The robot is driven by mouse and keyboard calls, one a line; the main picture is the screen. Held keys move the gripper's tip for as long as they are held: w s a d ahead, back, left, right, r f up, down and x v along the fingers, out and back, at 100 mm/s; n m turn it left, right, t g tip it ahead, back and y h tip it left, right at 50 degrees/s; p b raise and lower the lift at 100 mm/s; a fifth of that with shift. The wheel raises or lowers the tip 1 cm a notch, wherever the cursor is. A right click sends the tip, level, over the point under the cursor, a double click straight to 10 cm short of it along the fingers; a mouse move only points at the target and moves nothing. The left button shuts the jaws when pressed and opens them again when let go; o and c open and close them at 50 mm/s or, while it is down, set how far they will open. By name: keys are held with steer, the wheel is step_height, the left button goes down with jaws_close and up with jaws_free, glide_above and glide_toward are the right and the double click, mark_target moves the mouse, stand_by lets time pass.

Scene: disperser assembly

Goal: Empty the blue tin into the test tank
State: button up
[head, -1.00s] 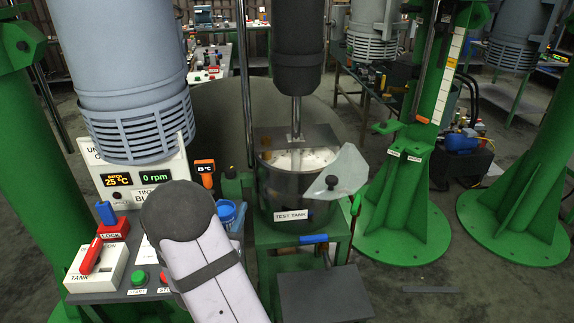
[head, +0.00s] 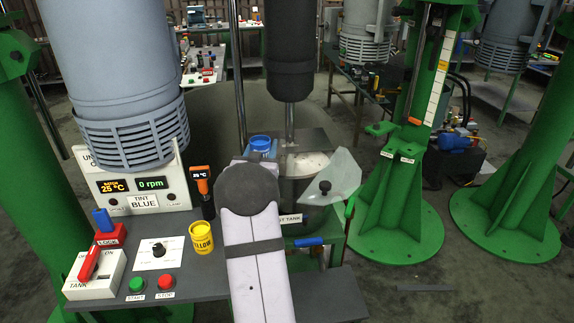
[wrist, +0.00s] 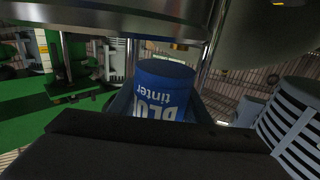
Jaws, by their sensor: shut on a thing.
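The blue tin (head: 261,143) is held in my gripper (wrist: 160,108), at the back left of the test tank's rim in the head view. In the wrist view the tin (wrist: 162,90) sits between the two fingers, its "BLUE tinter" label upside down in the picture. In the head view its round rim faces up and it looks roughly upright. The test tank (head: 296,190) is a grey metal pot with pale contents and a half-open top. My arm hides its left side and part of its label.
A clear splash guard (head: 338,178) stands at the tank's right. The dark mixer shaft (head: 291,60) comes down into the tank.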

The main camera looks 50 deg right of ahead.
steer(key=shift+s+d+f+b, duration=0.3)
steer(key=shift+d+f, duration=0.15)
steer(key=shift+d, duration=0.5)
steer(key=shift+s+d+f+b, duration=0.3)
steer(key=shift+d+f+b, duration=0.1)
steer(key=shift+d, duration=0.6)
steer(key=shift+s+d+f+b, duration=0.3)
steer(key=shift+d+f, duration=0.15)
steer(key=shift+d, duration=0.5)
steer(key=shift+r, duration=0.2)
steer(key=shift+w+a+r+m+h+p, duration=0.15)
steer(key=shift+r+m+p, duration=0.1)
steer(key=shift+r+m, duration=0.55)
steer(key=shift+w+r+m+h+p, duration=0.15)
steer(key=shift+r+m, duration=0.25)
steer(key=shift+m, duration=0.7)
steer(key=shift+r+m, duration=0.45)
steer(key=shift+m, duration=0.55)
steer(key=shift+w+r+m+h+p, duration=0.15)
steer(key=shift+r+m+p, duration=0.15)
steer(key=shift+m, duration=0.45)
steer(key=shift+s+r+m+h+p, duration=0.1)
steer(key=shift+r+m+p, duration=0.25)
steer(key=shift+m, duration=0.35)
steer(key=shift+w+r+m+h+p, duration=0.15)
steer(key=shift+r+m+p, duration=0.15)
steer(key=shift+m, duration=0.45)
